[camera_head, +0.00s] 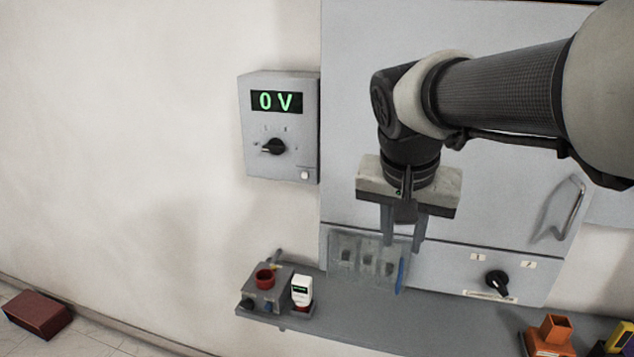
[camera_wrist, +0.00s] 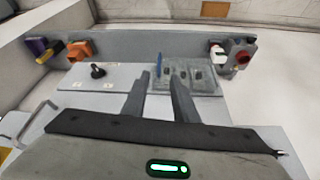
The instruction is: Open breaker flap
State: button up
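The breaker flap (camera_head: 345,250) is a see-through grey cover low on the grey cabinet. Several dark breaker switches show through it, and it looks closed. A blue handle (camera_head: 401,276) runs along its right edge. The flap (camera_wrist: 205,86) and the blue handle (camera_wrist: 159,62) also show in the wrist view. My gripper (camera_head: 403,242) points down, just above the flap's upper right part in the head view. Its two fingers are apart with nothing between them. In the wrist view my gripper (camera_wrist: 160,75) has its fingertips close to the handle's side of the flap; contact cannot be told.
A black rotary knob (camera_head: 497,283) is right of the flap. A cabinet door handle (camera_head: 572,210) is farther right. A voltage box (camera_head: 279,125) hangs at left.

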aim_at(400, 273)
jog(key=shift+m, duration=0.3)
jog(key=x, duration=1.1)
jog(key=w+x, duration=0.1)
jog(key=x, duration=0.5)
jog(key=shift+w+d, duration=0.2)
jog(key=shift+d, duration=0.25)
grip_shut()
